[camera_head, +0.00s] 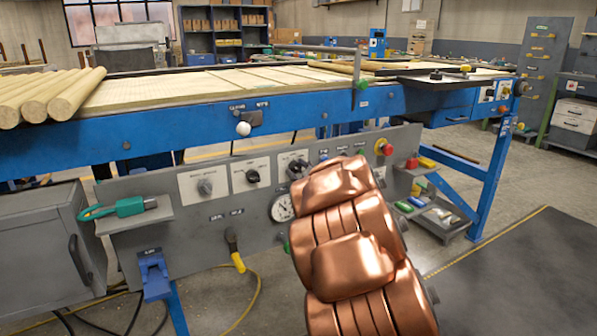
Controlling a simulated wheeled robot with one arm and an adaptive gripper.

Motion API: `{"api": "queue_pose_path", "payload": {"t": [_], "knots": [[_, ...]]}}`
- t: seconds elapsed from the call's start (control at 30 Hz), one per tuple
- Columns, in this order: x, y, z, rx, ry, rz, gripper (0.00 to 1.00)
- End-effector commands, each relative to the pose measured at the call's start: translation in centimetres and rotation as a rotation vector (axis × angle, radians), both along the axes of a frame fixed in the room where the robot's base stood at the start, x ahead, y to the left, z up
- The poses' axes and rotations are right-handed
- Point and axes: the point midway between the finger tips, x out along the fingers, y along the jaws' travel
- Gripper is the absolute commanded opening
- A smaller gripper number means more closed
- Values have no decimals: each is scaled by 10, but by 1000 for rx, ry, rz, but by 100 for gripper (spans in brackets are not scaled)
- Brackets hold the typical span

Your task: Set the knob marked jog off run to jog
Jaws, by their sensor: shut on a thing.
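A grey control panel (150,187) hangs under the blue line frame. It carries a grey knob (205,187) on a pale plate, a black knob (252,176) on a second plate, and a dark knob-like part (297,166) on a third plate beside my arm. The lettering is too small to tell which one is marked jog off run, and no pointer position can be read. My copper-coloured arm covers the right middle of the panel. My gripper is hidden behind the arm, so its contact with any knob cannot be seen.
A round gauge (282,207) sits left of my arm. A red button (384,147) is at the panel's right. A green-handled tool (125,207) lies on a left shelf, with a blue clamp (153,272) below.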

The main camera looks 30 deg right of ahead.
Motion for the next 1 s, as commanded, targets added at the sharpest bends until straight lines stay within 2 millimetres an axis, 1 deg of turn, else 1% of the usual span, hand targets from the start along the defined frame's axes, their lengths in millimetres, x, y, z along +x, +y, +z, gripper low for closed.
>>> {"api": "queue_pose_path", "payload": {"t": [0.47,0.5,0.7,1.0], "knots": [[0,0,-1,-13,2,0,2],[0,0,-1,-13,2,0,40],[0,0,0,-13,2,0,61],[0,0,0,-12,1,0,61]]}}
